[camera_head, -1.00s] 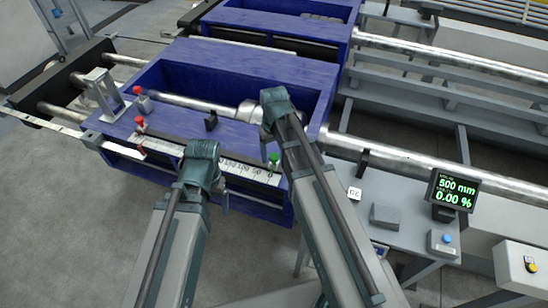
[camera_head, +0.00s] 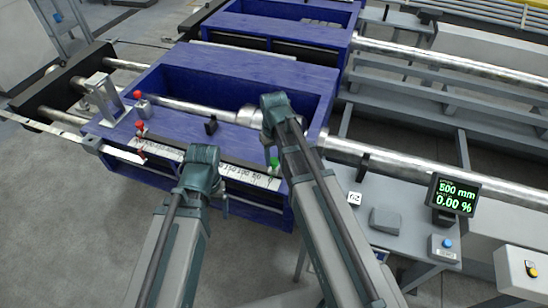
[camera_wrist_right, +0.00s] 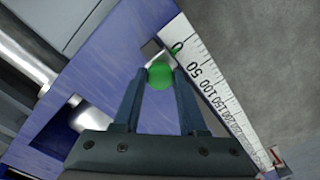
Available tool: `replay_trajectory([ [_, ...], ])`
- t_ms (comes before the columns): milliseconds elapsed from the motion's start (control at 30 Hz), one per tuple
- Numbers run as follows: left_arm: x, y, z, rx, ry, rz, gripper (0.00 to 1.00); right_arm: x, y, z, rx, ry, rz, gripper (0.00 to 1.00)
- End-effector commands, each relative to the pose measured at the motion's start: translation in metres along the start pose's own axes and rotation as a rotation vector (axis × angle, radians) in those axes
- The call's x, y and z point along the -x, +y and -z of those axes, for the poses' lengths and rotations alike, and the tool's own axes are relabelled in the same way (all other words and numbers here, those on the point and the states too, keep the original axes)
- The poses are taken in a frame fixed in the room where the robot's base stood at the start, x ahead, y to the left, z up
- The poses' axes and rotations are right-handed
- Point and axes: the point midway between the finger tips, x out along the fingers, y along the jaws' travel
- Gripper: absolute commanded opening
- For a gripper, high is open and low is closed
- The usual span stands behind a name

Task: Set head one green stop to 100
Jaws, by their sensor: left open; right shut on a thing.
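The green stop (camera_head: 274,164) stands at the right end of the white scale (camera_head: 244,176) on the front of the near blue head. In the right wrist view its round green knob (camera_wrist_right: 160,75) sits between the fingertips of my right gripper (camera_wrist_right: 160,70), which is shut on it. A green edge of the stop lies close to the 0 mark of the scale (camera_wrist_right: 190,62); 50 and 100 follow farther along. In the head view my right arm hides most of that gripper. My left gripper (camera_head: 203,160) is open and empty in front of the scale, its fingers mostly hidden.
Red stops (camera_head: 140,126) stand at the scale's left part. A black knob (camera_head: 211,126) is on the blue top. A display (camera_head: 455,194) on the right reads 500 mm and 0.00 %. A grey block (camera_head: 385,220) lies on the table beside it.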

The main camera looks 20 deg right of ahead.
Motion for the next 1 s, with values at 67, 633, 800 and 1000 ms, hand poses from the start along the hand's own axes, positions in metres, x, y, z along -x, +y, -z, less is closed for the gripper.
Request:
replay_trajectory([
  [67,0.0,0.0,0.0,0.0,0.0,0.0,0.86,0.0,0.0,0.0,0.0,0.0,0.0,0.0],
  [633,0.0,0.0,0.0,0.0,0.0,0.0,0.86,0.0,0.0,0.0,0.0,0.0,0.0,0.0],
  [800,0.0,0.0,0.0,0.0,0.0,0.0,0.86,0.0,0.0,0.0,0.0,0.0,0.0,0.0],
  [1000,0.0,0.0,0.0,0.0,0.0,0.0,0.86,0.0,-0.016,0.02,0.004,0.0,0.0,0.0],
])
